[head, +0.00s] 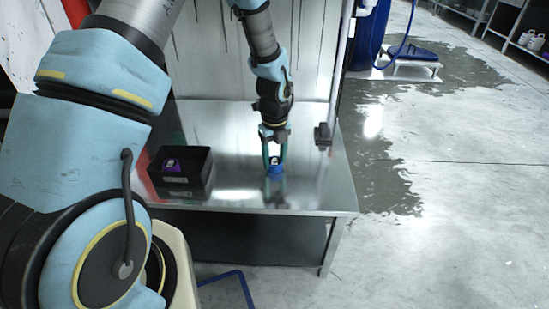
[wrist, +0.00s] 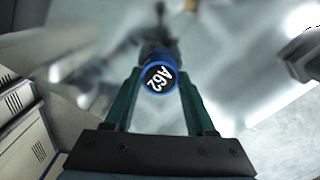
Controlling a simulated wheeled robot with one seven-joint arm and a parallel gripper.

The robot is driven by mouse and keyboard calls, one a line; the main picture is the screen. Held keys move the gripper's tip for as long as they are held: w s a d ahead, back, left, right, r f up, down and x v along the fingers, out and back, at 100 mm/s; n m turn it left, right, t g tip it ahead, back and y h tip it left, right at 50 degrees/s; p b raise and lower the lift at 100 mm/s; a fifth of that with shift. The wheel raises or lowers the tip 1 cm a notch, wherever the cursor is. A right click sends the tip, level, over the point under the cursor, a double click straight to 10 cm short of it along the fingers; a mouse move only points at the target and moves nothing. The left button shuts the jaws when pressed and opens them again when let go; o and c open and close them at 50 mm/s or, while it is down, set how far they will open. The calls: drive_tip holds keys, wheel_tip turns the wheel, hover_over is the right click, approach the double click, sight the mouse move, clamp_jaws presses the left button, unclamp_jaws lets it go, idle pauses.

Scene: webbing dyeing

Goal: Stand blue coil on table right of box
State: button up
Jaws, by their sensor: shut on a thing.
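The blue coil (head: 275,170) is at the metal table's (head: 235,190) surface, right of the black box (head: 181,185). My gripper (head: 274,157) points down from above and its green fingers are shut on the coil. In the wrist view the coil (wrist: 160,77) shows its blue rim and a dark round top marked A62, between the two fingertips. The coil looks upright. Whether its base touches the table cannot be told. The box holds a purple coil (head: 175,166) with a pale top.
A dark fixture (head: 323,136) stands near the table's right back edge, by a pale post. The table in front of and to the right of the coil is clear. A blue-topped stand (head: 412,54) is on the wet floor behind.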

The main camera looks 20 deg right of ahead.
sight(275, 161)
drive_tip(key=shift+f, duration=0.15)
drive_tip(key=o, duration=1.3)
drive_tip(key=shift+o, duration=0.2)
wheel_tip(275, 161, up, 12)
drive_tip(key=p, duration=0.2)
drive_tip(key=w+a+r+n, duration=0.1)
drive_tip(key=a+r+n, duration=0.2)
drive_tip(key=a+n, duration=0.45)
drive_tip(key=w+a+r+n, duration=0.1)
drive_tip(key=a+r+n, duration=0.2)
drive_tip(key=a+n, duration=0.45)
drive_tip(key=s+a+r+n, duration=0.2)
drive_tip(key=s+a+n, duration=0.1)
drive_tip(key=a+n, duration=0.4)
drive_tip(key=s+a+r+n+t, duration=0.1)
drive_tip(key=s+a+r+n, duration=0.1)
drive_tip(key=a+n, duration=0.6)
drive_tip(key=s+n, duration=0.1)
drive_tip(key=n, duration=0.2)
drive_tip(key=shift+t, duration=0.3)
